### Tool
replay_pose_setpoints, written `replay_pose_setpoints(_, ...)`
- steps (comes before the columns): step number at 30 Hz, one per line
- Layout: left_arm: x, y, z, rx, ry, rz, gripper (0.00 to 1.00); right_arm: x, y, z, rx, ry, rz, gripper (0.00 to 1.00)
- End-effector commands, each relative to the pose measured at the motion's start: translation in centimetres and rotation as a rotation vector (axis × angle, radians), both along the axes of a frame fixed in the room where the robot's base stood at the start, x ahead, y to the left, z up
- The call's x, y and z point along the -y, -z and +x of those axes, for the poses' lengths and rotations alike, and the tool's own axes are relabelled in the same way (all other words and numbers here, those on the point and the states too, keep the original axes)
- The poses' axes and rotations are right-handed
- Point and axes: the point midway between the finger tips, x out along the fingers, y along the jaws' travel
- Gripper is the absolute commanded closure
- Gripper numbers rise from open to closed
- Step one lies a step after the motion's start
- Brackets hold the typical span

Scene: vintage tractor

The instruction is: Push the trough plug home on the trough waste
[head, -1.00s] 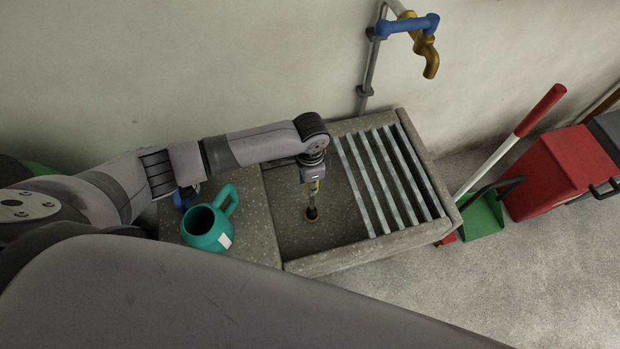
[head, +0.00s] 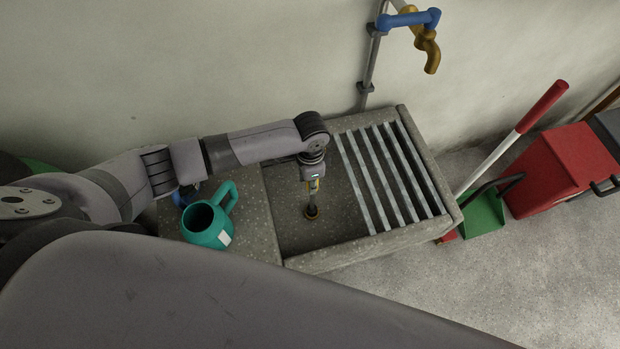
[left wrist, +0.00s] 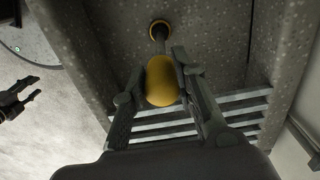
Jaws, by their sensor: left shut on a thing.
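The trough plug (left wrist: 163,82) shows a yellow rounded knob in the left wrist view, with a dark stem running from it toward the trough waste. The waste (left wrist: 159,29) is a brass ring with a dark middle in the trough floor; it also shows in the head view (head: 311,212). My left gripper (head: 313,187) points down into the trough above the waste, shut on the plug's knob. The stem's lower end meets the waste ring, but I cannot tell how deep it sits. My right gripper (left wrist: 34,88) shows at the left edge of the left wrist view, open and empty, away from the trough.
The stone trough (head: 345,252) has a metal bar rack (head: 385,180) over its right part. A teal watering can (head: 207,228) stands on the ledge at left. A brass tap (head: 431,52) is on the wall above. A green dustpan (head: 484,214) and red box (head: 562,170) stand at right.

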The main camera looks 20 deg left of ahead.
Motion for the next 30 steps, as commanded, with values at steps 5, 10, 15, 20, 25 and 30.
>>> replay_pose_setpoints(5, 0.0, 0.5, 0.0, 0.001, 0.000, -0.001, 1.00, 0.0, 0.3, 0.0, 0.000, 0.000, 0.000, 0.60)
replay_pose_setpoints(10, 0.0, 0.9, 0.0, 0.001, 0.000, -0.001, 1.00, 0.0, 0.6, 0.0, 0.000, 0.000, 0.000, 0.60)
replay_pose_setpoints(15, 0.0, 1.4, 0.0, 0.001, 0.000, -0.001, 1.00, 0.0, 0.8, 0.0, 0.000, 0.000, 0.000, 0.60)
replay_pose_setpoints(20, 0.0, 1.8, 0.0, 0.001, 0.001, -0.001, 1.00, 0.0, 1.1, 0.0, 0.000, 0.000, 0.000, 0.60)
replay_pose_setpoints(25, 0.0, 1.6, 0.0, 0.001, 0.001, -0.001, 0.63, 0.0, 1.0, 0.0, -0.001, 0.000, 0.000, 0.60)
replay_pose_setpoints(30, 0.0, 1.7, 0.0, 0.001, 0.000, -0.001, 0.52, 0.0, 1.0, 0.0, -0.001, 0.000, 0.000, 0.60)
